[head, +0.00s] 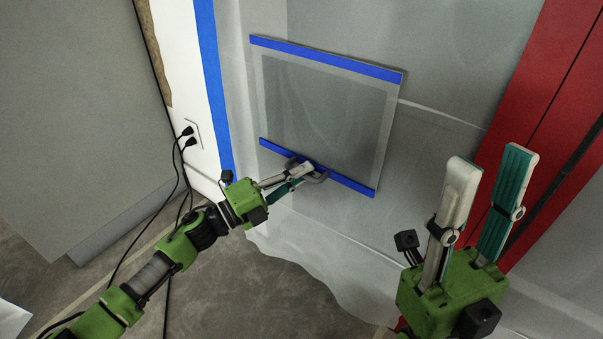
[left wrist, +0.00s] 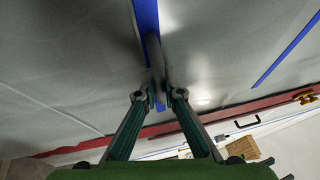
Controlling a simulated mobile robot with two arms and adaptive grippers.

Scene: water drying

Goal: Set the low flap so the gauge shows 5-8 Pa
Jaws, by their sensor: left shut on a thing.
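The low flap (head: 325,110) is a translucent grey sheet with a blue bar along its top and a blue bar along its bottom edge, set in the plastic sheeting. A grey handle (head: 321,177) sits on the bottom bar. My left gripper (head: 306,168) is shut on the handle. In the left wrist view the handle (left wrist: 154,52) runs down between the fingertips, beside the blue bar (left wrist: 145,15). My right gripper (head: 492,170) is open and empty at the right, nearer the camera. I see no gauge that I can make out in either view.
A red frame (head: 535,90) stands at the right. Blue tape (head: 208,70) runs down the left of the sheeting. Black cords (head: 180,165) hang from an outlet (head: 190,133) at the left. The sheeting's lower edge lies on the grey floor (head: 285,300).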

